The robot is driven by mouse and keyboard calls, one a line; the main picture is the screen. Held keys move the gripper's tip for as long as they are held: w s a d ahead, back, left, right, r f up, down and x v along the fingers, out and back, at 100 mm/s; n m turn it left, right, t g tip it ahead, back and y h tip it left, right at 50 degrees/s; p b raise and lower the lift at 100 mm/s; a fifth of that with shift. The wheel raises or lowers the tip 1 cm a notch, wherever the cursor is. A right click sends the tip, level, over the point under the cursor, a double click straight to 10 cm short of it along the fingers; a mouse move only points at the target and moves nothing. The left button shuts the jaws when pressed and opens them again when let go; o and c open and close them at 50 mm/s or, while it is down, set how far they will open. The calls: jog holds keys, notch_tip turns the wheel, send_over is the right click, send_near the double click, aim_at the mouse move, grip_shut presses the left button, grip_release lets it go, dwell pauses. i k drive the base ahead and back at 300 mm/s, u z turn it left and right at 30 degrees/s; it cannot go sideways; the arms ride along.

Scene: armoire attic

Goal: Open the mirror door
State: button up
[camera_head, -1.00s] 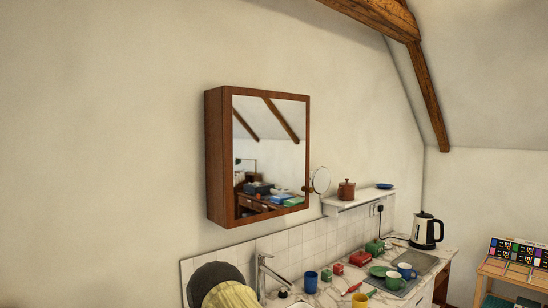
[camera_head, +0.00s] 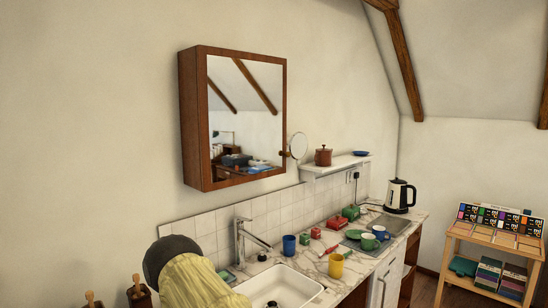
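The mirror door (camera_head: 247,115) is the front of a brown wooden wall cabinet (camera_head: 193,120), mounted above the sink. The door looks shut, flush with the cabinet, with its wooden frame around the glass. The glass reflects ceiling beams and a desk with objects. A small round object on an arm (camera_head: 298,146), like a shaving mirror, is at the right edge of the cabinet; whether it touches the door I cannot tell. My gripper is not in view.
Below are a white sink (camera_head: 310,290), a tall faucet (camera_head: 240,240) and a marble counter (camera_head: 325,262) with cups and a kettle (camera_head: 399,196). A white shelf (camera_head: 335,166) with a brown pot stands right of the cabinet. A wooden stand (camera_head: 490,240) is at the right.

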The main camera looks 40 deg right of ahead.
aim_at(242, 95)
jog(key=u, duration=1.8)
jog(key=k, duration=1)
jog(key=z, duration=1.95)
